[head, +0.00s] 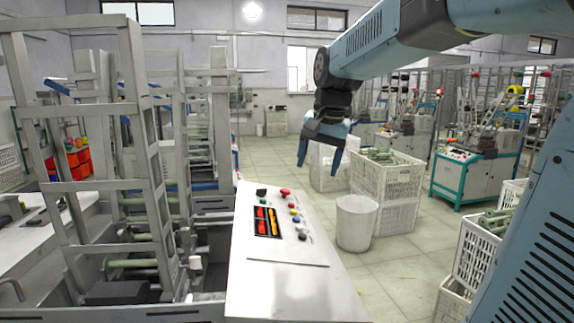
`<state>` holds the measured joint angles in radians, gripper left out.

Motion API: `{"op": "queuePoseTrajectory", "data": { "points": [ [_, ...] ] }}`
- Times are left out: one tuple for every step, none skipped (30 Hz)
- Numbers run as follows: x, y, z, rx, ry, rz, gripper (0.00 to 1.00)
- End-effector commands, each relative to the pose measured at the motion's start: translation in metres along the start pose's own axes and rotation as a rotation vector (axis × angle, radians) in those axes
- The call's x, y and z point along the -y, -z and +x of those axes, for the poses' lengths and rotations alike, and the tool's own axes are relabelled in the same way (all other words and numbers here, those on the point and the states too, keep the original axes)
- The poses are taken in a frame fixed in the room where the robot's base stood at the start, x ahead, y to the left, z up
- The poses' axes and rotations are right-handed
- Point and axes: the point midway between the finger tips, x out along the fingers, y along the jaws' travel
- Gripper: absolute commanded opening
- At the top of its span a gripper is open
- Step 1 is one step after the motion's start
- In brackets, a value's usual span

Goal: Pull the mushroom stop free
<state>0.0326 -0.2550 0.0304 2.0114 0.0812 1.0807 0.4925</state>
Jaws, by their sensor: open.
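The mushroom stop (285,192) is a red, wide-headed button at the far right end of the sloped light-grey control panel (285,285). A row of smaller coloured buttons runs down the panel in front of it. My gripper (318,168) hangs from my blue arm, to the right of the mushroom stop and higher in the picture. Its two blue fingers point down and stand apart, with nothing between them. It does not touch the button or the panel. Whether the button is pressed in is too small to tell.
A grey machine frame (150,150) stands close along the panel's left side. A white bin (356,222) and stacked white crates (386,184) with green bobbins stand to the right. A teal-framed machine (470,175) is further right. Tiled floor is open between them.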

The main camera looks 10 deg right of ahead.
Motion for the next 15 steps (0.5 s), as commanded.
{"op": "queuePoseTrajectory", "data": {
  "points": [
    [0.007, 0.014, 0.004, 0.014, -0.003, 0.033, 0.72],
    [0.011, 0.021, 0.006, 0.022, -0.005, 0.052, 0.72],
    [0.016, 0.03, 0.009, 0.032, -0.007, 0.08, 0.72],
    [0.02, 0.036, 0.011, 0.039, -0.008, 0.101, 0.72],
    [0.024, 0.043, 0.013, 0.047, -0.01, 0.12, 0.72],
    [0.029, 0.053, 0.017, 0.056, -0.012, 0.148, 0.72],
    [0.032, 0.059, 0.019, 0.064, -0.013, 0.169, 0.72],
    [0.036, 0.066, 0.022, 0.072, -0.016, 0.189, 0.72],
    [0.04, 0.075, 0.026, 0.082, -0.018, 0.216, 0.72],
    [0.044, 0.082, 0.029, 0.089, -0.02, 0.237, 0.72],
    [0.047, 0.088, 0.033, 0.096, -0.023, 0.257, 0.72],
    [0.051, 0.097, 0.038, 0.106, -0.027, 0.284, 0.72],
    [0.055, 0.103, 0.041, 0.113, -0.029, 0.304, 0.72],
    [0.058, 0.11, 0.045, 0.12, -0.032, 0.324, 0.72],
    [0.062, 0.119, 0.051, 0.13, -0.036, 0.352, 0.72]
  ]
}}
